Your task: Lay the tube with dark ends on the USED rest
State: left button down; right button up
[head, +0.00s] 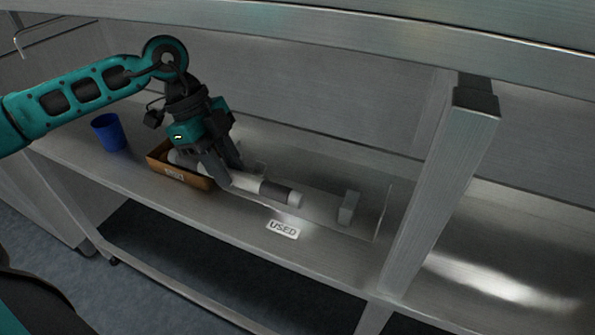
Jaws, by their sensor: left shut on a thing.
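The tube (247,182) is pale, with a dark band (276,191) near its right end and a light tip. My left gripper (228,177) points down and is shut on it. The tube lies roughly along the shelf, its left part behind the gripper and over the brown box. A white USED label (283,229) is at the shelf's front edge, in front of the tube's right end. A small grey upright block (349,207), perhaps part of the USED rest, stands right of the tube, apart from it. My right gripper is not in view.
A brown open box (167,174) with a label sits under the tube's left part. A blue cup (108,132) stands further left. A metal post (440,190) rises right of the block, and an upper shelf (330,25) runs overhead. The shelf (330,250) front is clear.

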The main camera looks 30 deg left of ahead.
pick_arm(q)
jog(key=w+d+f, duration=0.1)
jog(key=w+d, duration=0.1)
jog(key=d, duration=0.1)
jog(key=w+d+f, duration=0.1)
jog(key=w+d, duration=0.1)
jog(key=d, duration=0.1)
jog(key=w+d+f+b, duration=0.1)
jog(key=w+d, duration=0.2)
jog(key=d, duration=0.1)
jog(key=shift+f, duration=0.3)
jog(key=c, duration=0.9)
grip_release()
jog(key=shift+o, duration=0.2)
jog(key=shift+r, duration=0.1)
